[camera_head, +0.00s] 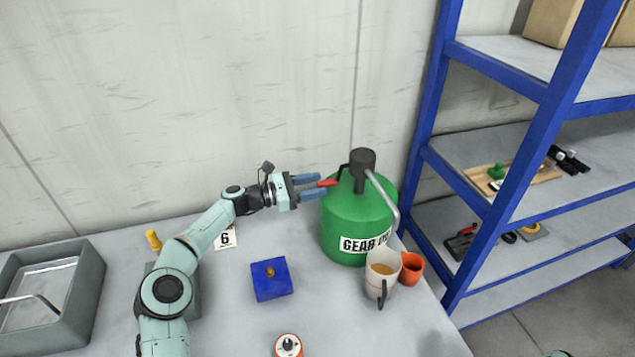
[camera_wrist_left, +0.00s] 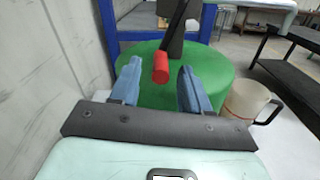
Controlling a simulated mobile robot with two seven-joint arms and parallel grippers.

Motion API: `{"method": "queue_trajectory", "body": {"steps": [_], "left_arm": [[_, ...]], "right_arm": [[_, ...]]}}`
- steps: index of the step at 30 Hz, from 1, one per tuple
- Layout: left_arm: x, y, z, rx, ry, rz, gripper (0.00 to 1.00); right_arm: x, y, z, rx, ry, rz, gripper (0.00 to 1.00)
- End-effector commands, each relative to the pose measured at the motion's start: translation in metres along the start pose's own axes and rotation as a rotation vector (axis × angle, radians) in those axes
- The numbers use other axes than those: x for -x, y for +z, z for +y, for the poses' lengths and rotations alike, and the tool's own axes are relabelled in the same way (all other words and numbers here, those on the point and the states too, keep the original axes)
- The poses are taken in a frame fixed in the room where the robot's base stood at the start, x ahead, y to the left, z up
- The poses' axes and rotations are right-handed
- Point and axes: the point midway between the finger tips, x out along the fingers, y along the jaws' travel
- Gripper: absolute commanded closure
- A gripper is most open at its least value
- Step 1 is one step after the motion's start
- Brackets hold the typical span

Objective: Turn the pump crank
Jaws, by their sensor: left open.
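The green gear oil drum (camera_head: 345,222) stands at the back right of the table, with a dark pump head (camera_head: 362,160) on top and a grey spout curving down to the right. The crank's red handle (camera_head: 327,183) points left from the pump. My left gripper (camera_head: 314,187) is open beside it, fingertips close to the handle. In the left wrist view the red handle (camera_wrist_left: 161,68) lies between and just beyond the two blue fingers (camera_wrist_left: 158,80); I see no grip on it. The drum's green top (camera_wrist_left: 150,95) is below. My right gripper is not in view.
A white jug (camera_head: 379,268) with amber liquid stands under the spout, an orange cup (camera_head: 411,268) next to it. A blue block (camera_head: 271,279), an orange-white round item (camera_head: 288,345) and a grey tray (camera_head: 50,297) are on the table. Blue shelving (camera_head: 480,200) stands right; a wall is behind.

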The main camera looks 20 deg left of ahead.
Motion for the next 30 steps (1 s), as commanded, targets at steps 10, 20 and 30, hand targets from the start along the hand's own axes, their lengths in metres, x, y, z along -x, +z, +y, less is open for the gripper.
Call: {"method": "queue_trajectory", "body": {"steps": [10,20,30], "left_arm": [[-0.013,0.000,0.000,0.000,0.000,0.001,0.54],[-0.012,0.000,0.000,0.000,0.000,0.000,1.00],[-0.003,-0.004,-0.012,0.031,0.000,0.003,1.00]], "right_arm": [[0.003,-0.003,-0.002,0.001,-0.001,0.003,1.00],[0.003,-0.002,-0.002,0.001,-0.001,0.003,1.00],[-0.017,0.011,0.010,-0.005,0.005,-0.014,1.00]]}}
